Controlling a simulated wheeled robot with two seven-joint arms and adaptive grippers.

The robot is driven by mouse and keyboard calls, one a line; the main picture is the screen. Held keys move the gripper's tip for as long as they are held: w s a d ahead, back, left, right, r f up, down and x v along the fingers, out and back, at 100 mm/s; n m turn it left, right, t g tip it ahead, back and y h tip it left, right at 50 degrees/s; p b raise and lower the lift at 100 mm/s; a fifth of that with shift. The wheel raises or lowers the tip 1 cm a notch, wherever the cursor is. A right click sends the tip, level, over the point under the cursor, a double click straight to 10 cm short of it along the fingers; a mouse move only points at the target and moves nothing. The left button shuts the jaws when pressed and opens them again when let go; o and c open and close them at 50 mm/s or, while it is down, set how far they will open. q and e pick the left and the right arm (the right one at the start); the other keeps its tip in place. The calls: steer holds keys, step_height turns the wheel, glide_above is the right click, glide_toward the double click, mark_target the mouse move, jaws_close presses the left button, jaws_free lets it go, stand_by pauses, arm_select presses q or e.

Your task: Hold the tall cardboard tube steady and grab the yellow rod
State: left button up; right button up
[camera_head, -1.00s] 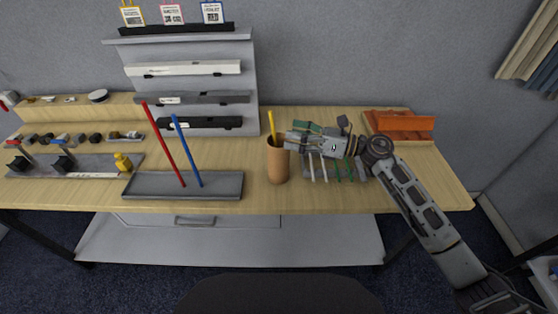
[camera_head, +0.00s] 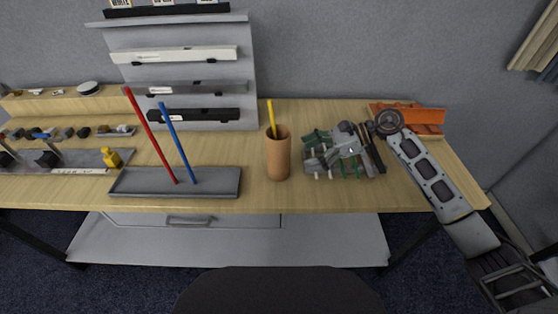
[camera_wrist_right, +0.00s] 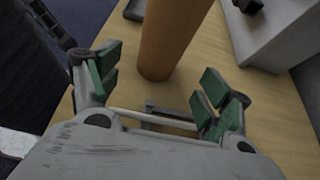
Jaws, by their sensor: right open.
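In the right wrist view, the tube (camera_wrist_right: 172,35) rises ahead of my spread green-padded fingers (camera_wrist_right: 158,84). The rod is outside that view, and its lower part is hidden inside the tube. My left gripper is not in view.
A grey tray (camera_head: 175,184) with an upright red rod (camera_head: 151,135) and blue rod (camera_head: 178,143) stands left. A tiered grey rack (camera_head: 185,72) is behind. An orange bin (camera_head: 424,119) is at the back right. Small thin items lie beneath my right gripper, partly hidden.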

mark_target(284, 164)
steer(key=shift+d+f, duration=0.15)
steer(key=shift+f, duration=0.15)
steer(key=shift+x, duration=1.7)
steer(key=shift+a+f, duration=0.15)
steer(key=shift+a, duration=0.25)
steer(key=shift+a+f, duration=0.35)
steer(key=shift+a, duration=0.3)
steer(key=shift+a+f, duration=0.35)
steer(key=shift+a, duration=0.15)
steer(key=shift+b+x, duration=1)
steer(key=shift+x, duration=0.2)
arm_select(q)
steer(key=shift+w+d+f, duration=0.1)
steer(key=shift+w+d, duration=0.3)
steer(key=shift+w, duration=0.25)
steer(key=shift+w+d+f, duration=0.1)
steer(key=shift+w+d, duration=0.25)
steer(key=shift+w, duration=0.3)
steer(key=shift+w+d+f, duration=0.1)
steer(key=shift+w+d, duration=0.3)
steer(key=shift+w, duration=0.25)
arm_select(e)
steer(key=shift+a+f, duration=0.15)
steer(key=shift+a, duration=0.2)
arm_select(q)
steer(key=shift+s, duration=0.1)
arm_select(e)
steer(key=shift+c, duration=0.3)
